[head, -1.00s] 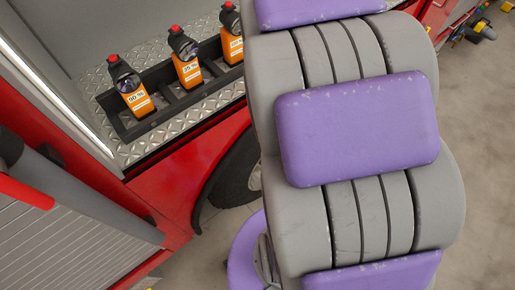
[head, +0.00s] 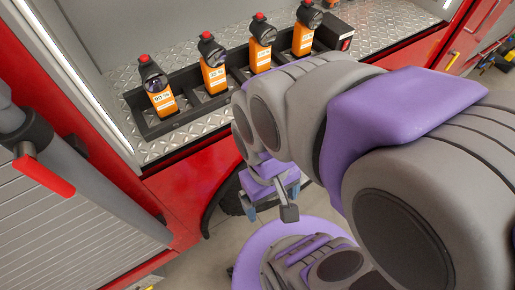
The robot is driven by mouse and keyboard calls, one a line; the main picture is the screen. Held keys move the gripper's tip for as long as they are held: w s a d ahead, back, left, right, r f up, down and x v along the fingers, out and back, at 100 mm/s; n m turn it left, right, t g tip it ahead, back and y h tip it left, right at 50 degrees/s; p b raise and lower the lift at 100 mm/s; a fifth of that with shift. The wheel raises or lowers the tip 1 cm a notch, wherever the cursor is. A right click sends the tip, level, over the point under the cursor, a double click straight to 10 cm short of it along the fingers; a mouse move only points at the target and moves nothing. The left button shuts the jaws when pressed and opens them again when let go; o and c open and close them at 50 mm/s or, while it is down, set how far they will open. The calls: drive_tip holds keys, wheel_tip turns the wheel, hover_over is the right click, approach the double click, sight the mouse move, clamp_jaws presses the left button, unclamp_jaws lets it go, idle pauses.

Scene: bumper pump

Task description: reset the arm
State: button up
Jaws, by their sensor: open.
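My arm fills the right half of the head view, grey with purple pads. It is bent, with its end hanging down near the middle of the picture. My gripper (head: 270,210) points downward with its two fingers apart. Part of the gripper is hidden behind my arm.
Several orange bottles (head: 214,75) with red caps stand in a black rack (head: 190,118) on a diamond-plate shelf (head: 165,146). A grey cylinder with a red handle (head: 45,176) is at left. A tyre (head: 230,197) is below. Grey floor shows at lower centre.

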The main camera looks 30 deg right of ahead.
wheel_tip(320, 180, down, 10)
drive_tip(key=b, duration=1)
drive_tip(key=shift+f, duration=0.2)
